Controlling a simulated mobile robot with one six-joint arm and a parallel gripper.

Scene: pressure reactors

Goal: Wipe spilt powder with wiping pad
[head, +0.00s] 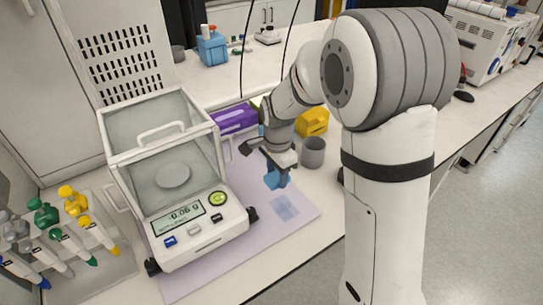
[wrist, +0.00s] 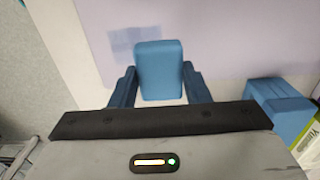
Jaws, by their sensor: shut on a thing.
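The blue wiping pad (wrist: 160,72) is held between the blue fingers of my gripper (wrist: 160,88) in the wrist view. In the head view my gripper (head: 277,172) is over the right part of the lilac mat (head: 185,283), and pad and fingers are hard to tell apart there. The spilt powder seems to be the pale blue patch (head: 284,207) on the mat, just in front of the gripper. The patch also shows in the wrist view (wrist: 124,42), left of the pad and partly behind it. Whether the pad touches the mat is unclear.
A glass-sided balance (head: 172,225) stands on the mat left of my gripper. A purple box (head: 234,119), a yellow object (head: 312,122) and a grey cup (head: 313,152) stand close behind and beside it. The mat's front right is clear.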

